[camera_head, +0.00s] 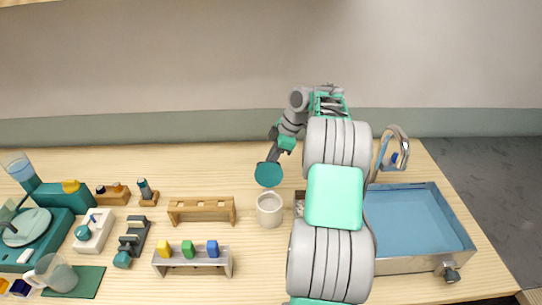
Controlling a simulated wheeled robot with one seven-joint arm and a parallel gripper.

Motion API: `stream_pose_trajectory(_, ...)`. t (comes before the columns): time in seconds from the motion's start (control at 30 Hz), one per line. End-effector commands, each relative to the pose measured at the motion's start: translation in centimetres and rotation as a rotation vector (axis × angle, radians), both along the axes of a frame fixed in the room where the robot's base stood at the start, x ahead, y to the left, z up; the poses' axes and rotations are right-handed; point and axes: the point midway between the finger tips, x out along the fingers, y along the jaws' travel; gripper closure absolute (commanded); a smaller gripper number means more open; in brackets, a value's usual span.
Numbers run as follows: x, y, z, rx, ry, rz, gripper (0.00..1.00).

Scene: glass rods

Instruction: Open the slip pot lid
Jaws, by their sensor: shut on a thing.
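The slip pot (269,209) is a small whitish cup-shaped pot standing upright on the wooden table, near the middle. Its top looks uncovered, with the rim showing. The round teal lid (268,175) is just behind and above the pot in the picture, apart from the rim or nearly so, its flat face turned toward the camera. My gripper (272,155) is shut on the lid at its upper edge. The fingertips are small and dark here, and the exact grip is hard to make out.
My arm covers the table right of the pot. A wooden rack (202,205) and a grey rack with coloured blocks (192,263) stand left. The table behind the wooden rack is clear.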

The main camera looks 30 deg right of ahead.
Motion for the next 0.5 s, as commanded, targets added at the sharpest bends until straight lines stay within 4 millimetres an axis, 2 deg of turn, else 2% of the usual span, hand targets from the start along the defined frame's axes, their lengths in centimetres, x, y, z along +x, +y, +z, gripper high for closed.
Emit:
stream_pose_trajectory(0.03, 0.8, -0.4, 0.1, -0.006, -0.022, -0.011, 1.00)
stream_pose_trajectory(0.5, 1.1, -1.6, -0.7, -0.010, -0.024, -0.027, 1.00)
